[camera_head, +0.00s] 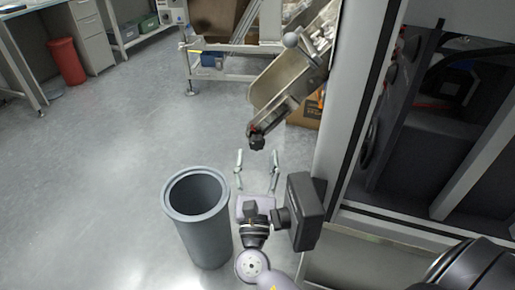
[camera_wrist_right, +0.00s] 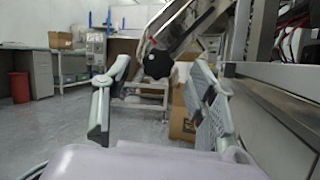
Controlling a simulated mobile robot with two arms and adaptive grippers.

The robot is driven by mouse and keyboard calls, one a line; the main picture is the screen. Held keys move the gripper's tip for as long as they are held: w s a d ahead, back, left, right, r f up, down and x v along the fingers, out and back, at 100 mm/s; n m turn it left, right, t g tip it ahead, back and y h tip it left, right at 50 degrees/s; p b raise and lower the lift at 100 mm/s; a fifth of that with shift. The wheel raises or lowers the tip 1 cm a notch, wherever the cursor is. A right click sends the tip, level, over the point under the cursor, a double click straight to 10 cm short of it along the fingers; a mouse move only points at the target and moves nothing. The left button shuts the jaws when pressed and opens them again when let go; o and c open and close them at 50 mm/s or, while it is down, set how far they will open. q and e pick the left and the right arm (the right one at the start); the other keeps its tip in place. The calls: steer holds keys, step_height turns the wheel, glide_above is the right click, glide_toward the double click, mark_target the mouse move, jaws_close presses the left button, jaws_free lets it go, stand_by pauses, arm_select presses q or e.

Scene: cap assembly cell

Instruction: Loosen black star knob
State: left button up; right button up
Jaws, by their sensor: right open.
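The black star knob (camera_head: 257,143) sits at the lower end of the tilted metal chute (camera_head: 284,84) in the head view. It also shows in the right wrist view (camera_wrist_right: 158,64), between and beyond the two fingers. My right gripper (camera_head: 257,163) is open, its fingers pointing toward the knob. In the head view the knob appears just past the fingertips; the right wrist view shows no finger touching it. My left gripper is not in either view.
A grey bin (camera_head: 198,205) stands left of my right gripper. A machine cabinet (camera_head: 350,110) with a vertical edge rises close on the right. A cardboard box (camera_head: 305,112) is behind the chute. Open floor lies to the left, with a red bin (camera_head: 67,61) farther back.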

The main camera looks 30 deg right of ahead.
mark_target(257, 143)
steer(key=shift+x, duration=1.1)
steer(key=shift+w+d+r, duration=0.1)
steer(key=shift+w+r, duration=0.05)
steer(key=shift+w, duration=0.2)
steer(key=c, duration=1.1)
steer(key=shift+c, duration=0.2)
